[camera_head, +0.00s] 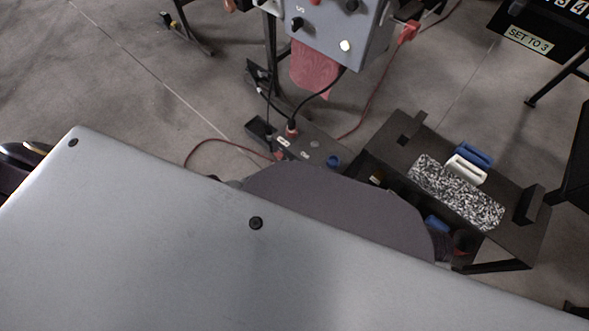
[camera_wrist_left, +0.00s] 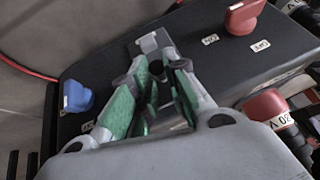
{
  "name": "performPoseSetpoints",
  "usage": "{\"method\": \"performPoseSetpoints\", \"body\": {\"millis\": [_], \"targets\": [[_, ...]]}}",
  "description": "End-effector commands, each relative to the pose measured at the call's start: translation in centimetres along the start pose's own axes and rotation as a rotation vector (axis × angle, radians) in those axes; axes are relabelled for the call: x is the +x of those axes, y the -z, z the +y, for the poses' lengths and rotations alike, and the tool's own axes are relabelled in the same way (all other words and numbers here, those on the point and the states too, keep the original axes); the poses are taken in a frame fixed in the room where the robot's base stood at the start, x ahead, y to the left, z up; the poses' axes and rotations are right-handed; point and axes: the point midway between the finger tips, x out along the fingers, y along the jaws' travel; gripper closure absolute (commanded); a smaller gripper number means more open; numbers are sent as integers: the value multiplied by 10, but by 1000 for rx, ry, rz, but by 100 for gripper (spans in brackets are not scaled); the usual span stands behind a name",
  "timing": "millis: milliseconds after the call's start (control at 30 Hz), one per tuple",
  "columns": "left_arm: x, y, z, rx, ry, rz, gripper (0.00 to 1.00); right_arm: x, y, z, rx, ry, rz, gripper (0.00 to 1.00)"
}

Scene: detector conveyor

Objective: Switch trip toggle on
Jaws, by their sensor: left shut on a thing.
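In the left wrist view a dark control box (camera_wrist_left: 225,65) fills the middle. It carries a blue knob (camera_wrist_left: 77,96) at the left, a red knob (camera_wrist_left: 243,15) at the top right, and small white labels (camera_wrist_left: 210,39). My left gripper (camera_wrist_left: 156,72), with green finger pads, is shut on a small grey toggle (camera_wrist_left: 153,42) that stands up from the box. The fingers hide its lower part, so its on or off position cannot be told. The box also shows in the head view (camera_head: 322,150), where my left gripper is hidden. My right gripper is in neither view.
A grey panel box (camera_head: 335,28) with knobs stands behind the control box. A black bench (camera_head: 400,140) with a speckled block (camera_head: 455,190) is at the right. Red cables cross the floor.

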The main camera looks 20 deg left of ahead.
Motion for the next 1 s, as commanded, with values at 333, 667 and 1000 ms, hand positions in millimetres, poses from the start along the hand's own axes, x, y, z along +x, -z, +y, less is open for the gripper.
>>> {"method": "performPoseSetpoints", "body": {"millis": [333, 667, 1000], "targets": [[0, -1, 0, 0, 0, -1, 68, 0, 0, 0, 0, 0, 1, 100], [0, 0, 0, 0, 0, 0, 63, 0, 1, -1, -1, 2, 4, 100], [-2, 0, 0, -1, 1, 0, 63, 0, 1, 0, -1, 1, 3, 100]]}}
